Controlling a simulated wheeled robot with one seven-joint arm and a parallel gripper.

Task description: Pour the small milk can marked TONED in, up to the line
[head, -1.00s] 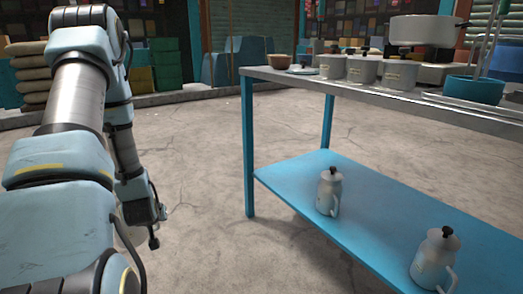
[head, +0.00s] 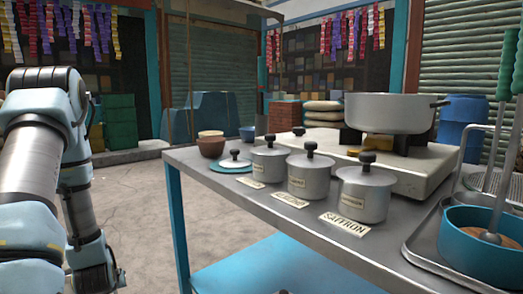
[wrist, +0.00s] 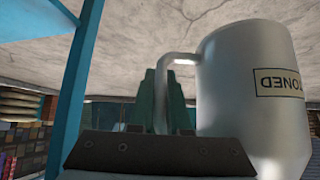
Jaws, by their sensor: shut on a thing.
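In the wrist view, the can marked TONED (wrist: 245,110) is a plain pale metal can with a side handle. Its label (wrist: 283,82) reads upside down there, and the floor is at the top of that picture. My gripper (wrist: 165,88) is shut on the can's handle. The can's inside and any milk are hidden. In the head view, a large metal pot (head: 390,113) stands on the stove (head: 400,150) at the back of the worktop. No fill line can be made out. My gripper and the can are out of the head view.
Three lidded pots with labels, one reading SAFFRON (head: 343,225), stand along the front of the worktop (head: 300,240). Bowls and a lid (head: 234,164) sit at the left corner. A blue pan (head: 485,245) lies on a tray at right. Floor left of the table is clear.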

